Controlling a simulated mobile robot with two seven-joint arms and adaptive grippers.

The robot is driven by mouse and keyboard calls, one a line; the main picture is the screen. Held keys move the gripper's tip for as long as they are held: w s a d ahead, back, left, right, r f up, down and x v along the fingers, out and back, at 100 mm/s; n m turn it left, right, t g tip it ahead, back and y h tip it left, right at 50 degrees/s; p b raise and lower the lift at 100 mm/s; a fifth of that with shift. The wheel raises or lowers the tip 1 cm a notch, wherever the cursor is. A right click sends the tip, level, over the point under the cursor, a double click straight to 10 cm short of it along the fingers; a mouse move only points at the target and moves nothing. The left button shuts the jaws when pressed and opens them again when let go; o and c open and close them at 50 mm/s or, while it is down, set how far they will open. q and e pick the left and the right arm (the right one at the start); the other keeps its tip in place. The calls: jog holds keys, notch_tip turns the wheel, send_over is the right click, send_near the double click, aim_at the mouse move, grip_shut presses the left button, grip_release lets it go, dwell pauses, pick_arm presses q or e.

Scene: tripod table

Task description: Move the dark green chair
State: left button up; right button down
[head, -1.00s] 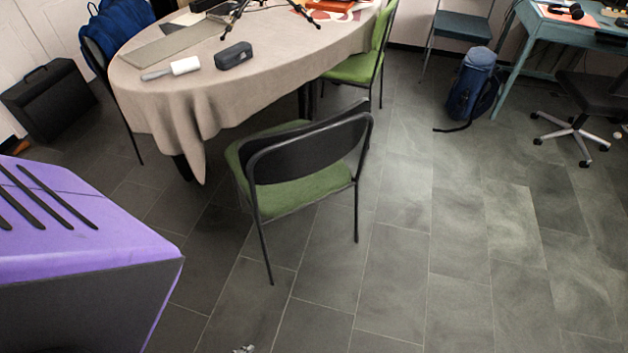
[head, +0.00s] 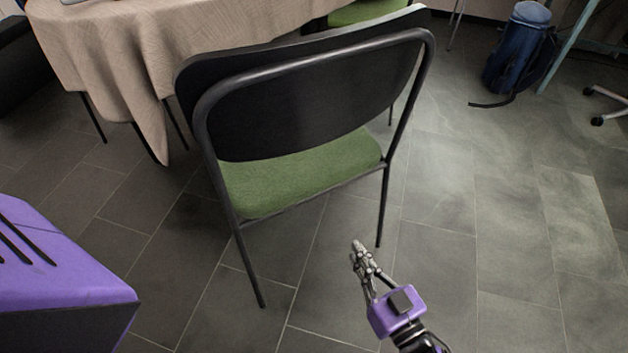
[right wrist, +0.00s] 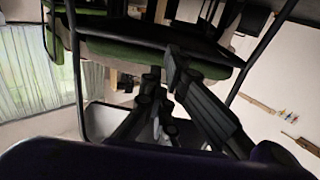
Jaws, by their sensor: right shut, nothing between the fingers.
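The dark green chair (head: 300,178) stands at the table with its black backrest (head: 310,100) toward me. It has a green seat and thin black metal legs. My right gripper (head: 358,248) is below and in front of the seat, near the chair's right leg. It is shut and empty, and I see no clear contact with the chair. In the right wrist view the gripper fingers (right wrist: 165,100) show in front of the chair's green seat (right wrist: 135,57) and dark frame. My left gripper is not in the head view.
A table with a beige cloth (head: 130,45) stands behind the chair at the left. Another green chair (head: 365,12) is beyond it. The tiled floor at the right is clear.

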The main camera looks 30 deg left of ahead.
jog(key=b, duration=0.4)
send_near(323, 196)
jog(key=x, duration=0.5)
jog(key=shift+w+a, duration=0.45)
jog(key=shift+a, duration=0.3)
jog(key=shift+w, duration=0.1)
